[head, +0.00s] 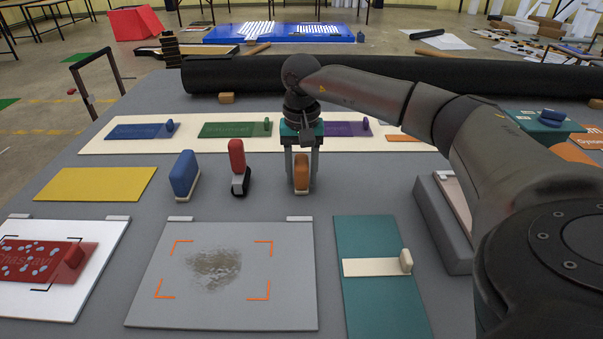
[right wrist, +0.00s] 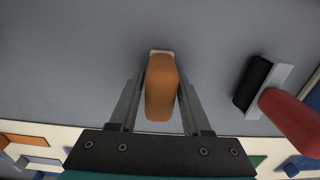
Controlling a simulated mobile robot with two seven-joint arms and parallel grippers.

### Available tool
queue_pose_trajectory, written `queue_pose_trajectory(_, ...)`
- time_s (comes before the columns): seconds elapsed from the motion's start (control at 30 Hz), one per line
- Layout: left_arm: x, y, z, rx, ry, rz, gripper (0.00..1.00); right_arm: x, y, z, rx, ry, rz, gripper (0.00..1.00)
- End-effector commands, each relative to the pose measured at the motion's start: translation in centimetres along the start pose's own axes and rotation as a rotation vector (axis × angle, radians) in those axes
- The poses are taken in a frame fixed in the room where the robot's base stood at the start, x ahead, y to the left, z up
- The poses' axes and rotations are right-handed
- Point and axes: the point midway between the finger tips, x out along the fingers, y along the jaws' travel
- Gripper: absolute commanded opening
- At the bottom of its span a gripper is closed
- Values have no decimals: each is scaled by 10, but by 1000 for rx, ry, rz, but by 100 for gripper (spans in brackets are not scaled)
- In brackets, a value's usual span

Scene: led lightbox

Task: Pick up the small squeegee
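The small squeegee (head: 301,174) appears to be the upright orange block with a pale bottom edge, standing on the grey table. It also shows in the right wrist view (right wrist: 161,88), between the fingers. My right gripper (head: 301,180) is lowered over it from above, with one finger on its left and one on its right. The fingertips sit very close to its sides, but I cannot tell whether they touch. My left gripper is not in view.
A red-handled tool (head: 237,160) with a black base and a blue block (head: 184,174) stand to the left. A grey board (head: 208,310) with a brown smudge lies in front. A teal panel (head: 375,305) lies front right. A black roll (head: 225,75) lies behind.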

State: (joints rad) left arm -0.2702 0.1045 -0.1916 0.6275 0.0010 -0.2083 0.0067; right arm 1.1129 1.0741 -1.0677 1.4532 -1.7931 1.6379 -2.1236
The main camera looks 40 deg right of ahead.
Motion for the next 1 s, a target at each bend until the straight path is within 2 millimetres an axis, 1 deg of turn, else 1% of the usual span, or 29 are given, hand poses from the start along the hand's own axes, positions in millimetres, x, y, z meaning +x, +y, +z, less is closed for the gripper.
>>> queue_pose_trajectory(0.03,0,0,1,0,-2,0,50,0,0,0,0,0,0,41)
queue_pose_trajectory(0.07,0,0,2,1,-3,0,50,0,0,0,0,0,0,38)
queue_pose_trajectory(0.4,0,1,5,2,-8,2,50,0,0,0,0,0,0,0)
queue_pose_trajectory(0.83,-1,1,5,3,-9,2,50,-1,0,0,0,1,-1,0)
queue_pose_trajectory(1.0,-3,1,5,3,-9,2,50,-10,-1,0,0,2,-2,0)
